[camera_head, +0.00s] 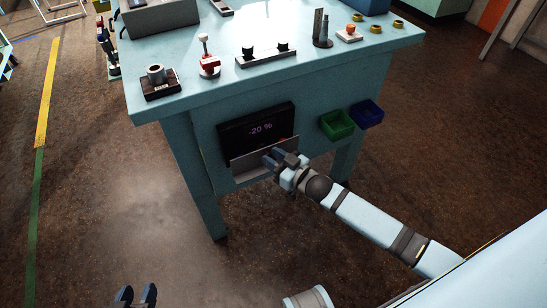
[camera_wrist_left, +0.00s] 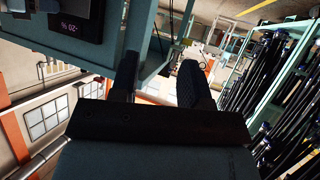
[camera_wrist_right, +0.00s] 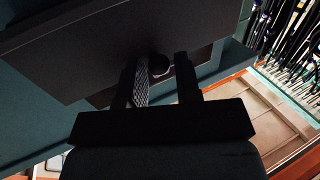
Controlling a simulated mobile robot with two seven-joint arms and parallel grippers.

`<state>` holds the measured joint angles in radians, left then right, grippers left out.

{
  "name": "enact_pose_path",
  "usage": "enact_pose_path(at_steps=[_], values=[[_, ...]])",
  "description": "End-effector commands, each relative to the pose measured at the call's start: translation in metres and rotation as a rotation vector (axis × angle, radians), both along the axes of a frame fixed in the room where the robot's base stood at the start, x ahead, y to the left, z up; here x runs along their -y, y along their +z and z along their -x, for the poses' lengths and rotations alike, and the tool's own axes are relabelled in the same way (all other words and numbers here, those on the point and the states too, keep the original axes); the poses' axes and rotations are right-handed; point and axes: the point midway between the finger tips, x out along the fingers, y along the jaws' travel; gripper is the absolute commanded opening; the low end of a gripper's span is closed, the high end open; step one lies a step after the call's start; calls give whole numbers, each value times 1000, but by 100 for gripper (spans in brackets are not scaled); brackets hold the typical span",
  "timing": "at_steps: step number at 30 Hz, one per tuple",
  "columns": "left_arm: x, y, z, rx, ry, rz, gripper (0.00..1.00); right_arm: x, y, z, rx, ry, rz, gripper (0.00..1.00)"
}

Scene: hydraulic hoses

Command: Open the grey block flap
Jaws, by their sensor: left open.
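The grey flap (camera_head: 250,165) is on the front of the light-blue bench, just below a black display that reads -20 %. My right gripper (camera_head: 276,160) is at the flap's right part, with its arm reaching in from the right. In the right wrist view a small round dark knob (camera_wrist_right: 158,66) sits between the fingers, close to both, in front of a large dark plate. The fingers appear closed around it, though the picture is dark. My left gripper (camera_head: 136,296) is open and empty, low at the left and away from the bench. Its spread fingers also show in the left wrist view (camera_wrist_left: 158,80).
The display (camera_head: 262,127) is set in the bench front. Several small fittings stand on the bench top (camera_head: 300,80). The floor in front of the bench is clear.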

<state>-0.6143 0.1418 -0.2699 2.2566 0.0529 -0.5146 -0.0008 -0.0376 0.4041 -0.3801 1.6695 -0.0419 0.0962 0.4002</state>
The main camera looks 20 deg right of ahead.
Motion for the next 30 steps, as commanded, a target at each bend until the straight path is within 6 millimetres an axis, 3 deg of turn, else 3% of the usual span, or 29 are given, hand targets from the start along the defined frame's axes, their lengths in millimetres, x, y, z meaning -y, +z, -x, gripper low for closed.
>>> enact_pose_path(at_steps=[1, 4, 17, 24, 30], values=[[0, 0, 0, 0, 0, 0, 43, 0, 0, 0, 0, 0, 0, 22], [0, 0, 0, -1, 0, 0, 43, 0, 0, 0, 0, 0, 0, 0], [1, -9, 0, 6, 0, 10, 43, -1, -6, 5, 64, 0, -5, 0], [23, 38, -21, 227, -38, 121, 43, 0, -17, 16, 221, -1, -11, 0], [41, 80, -25, 415, -73, 243, 43, 0, -26, 24, 374, -1, -15, 0]])
